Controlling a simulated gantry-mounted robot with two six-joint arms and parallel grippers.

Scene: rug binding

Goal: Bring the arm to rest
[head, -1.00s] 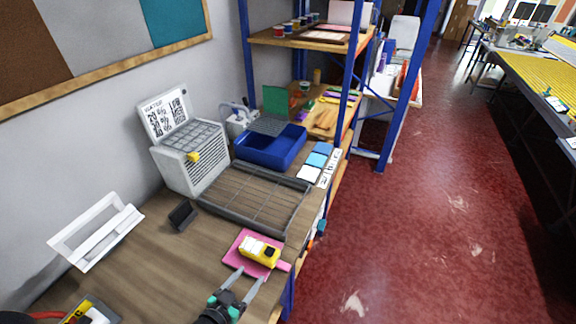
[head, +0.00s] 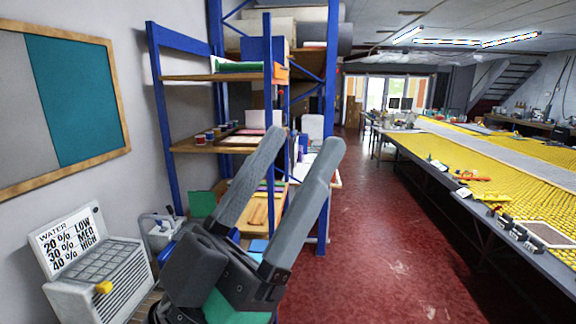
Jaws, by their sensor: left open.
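My left gripper (head: 302,152) is large in the head view, raised in front of the camera with its two grey fingers pointing up. The fingers are apart and nothing is between them. It hides part of the blue shelving behind it. My right gripper is not in view.
A blue-posted shelf unit (head: 163,120) stands behind the gripper. A white vented box (head: 100,285) with a water chart (head: 68,240) is at lower left. A long table with yellow material (head: 470,165) runs along the right. The red floor (head: 370,260) between is clear.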

